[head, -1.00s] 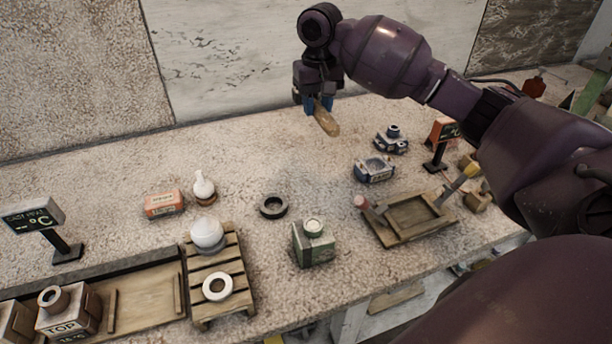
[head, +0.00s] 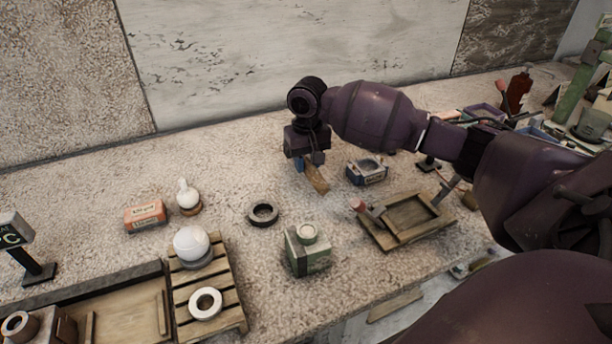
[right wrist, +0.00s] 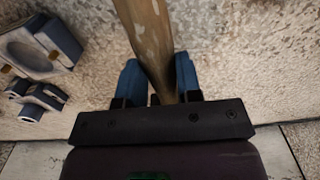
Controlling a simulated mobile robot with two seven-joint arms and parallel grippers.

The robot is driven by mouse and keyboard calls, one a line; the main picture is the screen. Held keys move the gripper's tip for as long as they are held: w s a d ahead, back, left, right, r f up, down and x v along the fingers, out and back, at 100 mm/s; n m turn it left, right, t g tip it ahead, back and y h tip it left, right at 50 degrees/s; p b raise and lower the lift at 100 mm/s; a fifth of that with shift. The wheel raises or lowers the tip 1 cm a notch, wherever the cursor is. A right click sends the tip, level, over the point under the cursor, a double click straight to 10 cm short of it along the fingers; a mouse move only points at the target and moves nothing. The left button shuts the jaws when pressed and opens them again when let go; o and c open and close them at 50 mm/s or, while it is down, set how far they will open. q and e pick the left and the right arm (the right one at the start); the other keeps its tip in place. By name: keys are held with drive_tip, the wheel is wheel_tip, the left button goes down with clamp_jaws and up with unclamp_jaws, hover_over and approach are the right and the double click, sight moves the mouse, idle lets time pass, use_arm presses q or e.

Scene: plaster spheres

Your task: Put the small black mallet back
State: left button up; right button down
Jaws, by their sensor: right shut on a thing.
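My right gripper (head: 310,164) is shut on a wooden handle (head: 317,179), held above the far middle of the table. In the right wrist view, the handle (right wrist: 150,35) runs up between the blue fingers of the right gripper (right wrist: 160,80) and out at the top edge. No black mallet head shows on it in either view, so I cannot tell if it is the small black mallet. My left gripper is out of view.
A blue and white box (head: 367,171) stands just right of the gripper. A wooden tray (head: 395,240) with tools is nearer right. A green-grey box (head: 306,258) and a slatted stand (head: 183,292) with a white ball (head: 191,243) are in front.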

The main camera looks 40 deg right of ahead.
sight(307, 185)
wheel_tip(307, 185, down, 5)
drive_tip(key=shift+r+b, duration=0.15)
drive_tip(key=shift+b, duration=0.35)
drive_tip(key=shift+r, duration=0.1)
drive_tip(key=c, duration=0.8)
unclamp_jaws()
